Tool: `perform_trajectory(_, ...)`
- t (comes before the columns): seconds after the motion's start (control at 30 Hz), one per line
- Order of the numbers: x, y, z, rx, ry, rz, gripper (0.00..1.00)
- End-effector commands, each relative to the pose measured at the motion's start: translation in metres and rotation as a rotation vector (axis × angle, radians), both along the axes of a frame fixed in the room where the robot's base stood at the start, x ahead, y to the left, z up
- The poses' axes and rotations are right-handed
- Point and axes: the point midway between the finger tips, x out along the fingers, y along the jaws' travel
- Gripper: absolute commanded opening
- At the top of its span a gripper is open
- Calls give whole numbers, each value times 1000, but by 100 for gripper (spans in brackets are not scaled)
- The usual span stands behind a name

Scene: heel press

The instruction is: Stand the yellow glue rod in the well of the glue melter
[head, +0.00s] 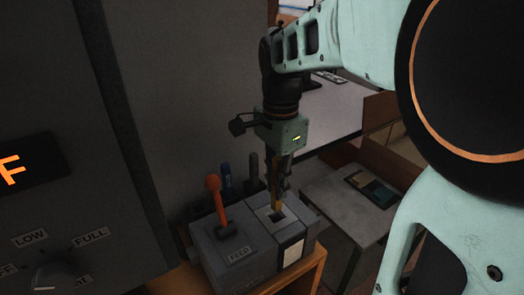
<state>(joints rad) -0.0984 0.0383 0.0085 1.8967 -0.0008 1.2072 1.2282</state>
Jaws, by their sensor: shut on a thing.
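The yellow glue rod (277,198) is held in my gripper (279,183), which points straight down and is shut on it. The rod looks upright, with its lower end at the dark square well (277,214) in the top of the grey glue melter (222,250). I cannot tell how deep the rod's end goes, or whether it touches the well's edge. The fingers partly hide the rod's upper part. The melter has an orange-handled lever (215,195) and a FEED label on its front.
The melter stands on a wooden stand (305,270). Dark upright tools (227,180) stand behind it. A dark grey panel (60,120) with a knob (58,278) fills the left. A low grey table (345,205) with coloured pieces (373,188) and a pale desk (330,112) lie to the right.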

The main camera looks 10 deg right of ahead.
Motion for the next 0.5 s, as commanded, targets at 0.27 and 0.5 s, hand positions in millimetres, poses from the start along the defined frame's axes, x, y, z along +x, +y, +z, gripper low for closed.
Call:
perform_trajectory(0.27, 0, 0, -20, 0, 0, 0, 0)
perform_trajectory(0.5, 0, 0, -37, 0, 0, 0, 0)
